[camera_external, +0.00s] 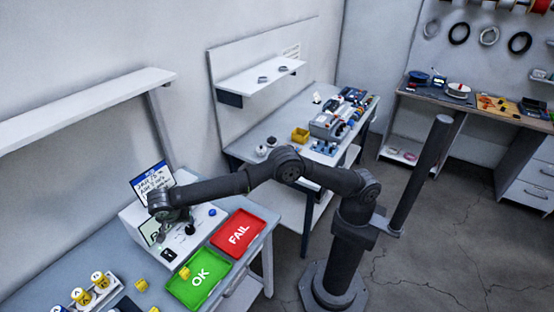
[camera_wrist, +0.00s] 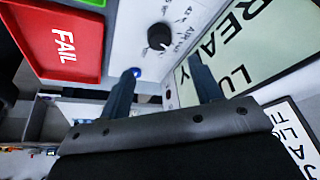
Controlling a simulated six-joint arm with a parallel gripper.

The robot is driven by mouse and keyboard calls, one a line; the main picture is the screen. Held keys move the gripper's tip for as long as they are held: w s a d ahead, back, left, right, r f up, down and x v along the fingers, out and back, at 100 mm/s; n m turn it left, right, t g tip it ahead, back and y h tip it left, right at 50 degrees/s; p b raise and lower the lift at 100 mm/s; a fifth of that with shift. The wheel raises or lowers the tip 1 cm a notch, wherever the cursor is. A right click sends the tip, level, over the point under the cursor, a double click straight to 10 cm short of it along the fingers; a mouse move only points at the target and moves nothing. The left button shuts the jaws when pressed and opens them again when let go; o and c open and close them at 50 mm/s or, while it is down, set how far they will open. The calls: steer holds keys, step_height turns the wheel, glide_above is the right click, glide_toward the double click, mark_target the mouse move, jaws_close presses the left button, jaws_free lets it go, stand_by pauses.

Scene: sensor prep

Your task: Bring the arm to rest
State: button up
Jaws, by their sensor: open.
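My gripper (camera_external: 176,226) is at the left of the external view, over the white test box (camera_external: 135,216) on the near bench. My arm reaches across to it from its base on the floor. In the wrist view my gripper (camera_wrist: 165,85) shows two dark fingers spread apart with nothing between them. Beyond them are the box's black knob (camera_wrist: 160,37), a blue button (camera_wrist: 136,72) and a pale green display (camera_wrist: 250,45) reading READY. I cannot tell whether the fingertips touch the box.
A red FAIL tray (camera_external: 257,222) looks empty. The green OK tray (camera_external: 212,285) holds a small yellow piece (camera_external: 184,272). Another yellow piece (camera_external: 141,285) lies on the bench. Yellow-and-white parts (camera_external: 80,296) stand at lower left. A sign (camera_external: 160,172) rises behind the box; a wall shelf (camera_external: 90,105) is above.

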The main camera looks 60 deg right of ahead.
mark_target(189, 227)
steer(key=x, duration=0.9)
steer(key=shift+d+f, duration=0.1)
steer(key=shift+f, duration=0.2)
steer(key=n+t+y, duration=0.1)
steer(key=n, duration=0.3)
steer(key=shift+d, duration=0.1)
steer(key=n+y, duration=0.1)
steer(key=n, duration=0.2)
steer(key=shift+d+n+y, duration=0.1)
steer(key=shift+n+y, duration=0.2)
steer(key=shift+n, duration=0.1)
steer(key=n, duration=0.2)
steer(key=n+y, duration=0.1)
steer(key=n, duration=0.1)
steer(key=shift+d+t+y, duration=0.1)
steer(key=shift+t+y, duration=0.2)
steer(key=shift+n+y, duration=0.6)
steer(key=shift+n, duration=1.3)
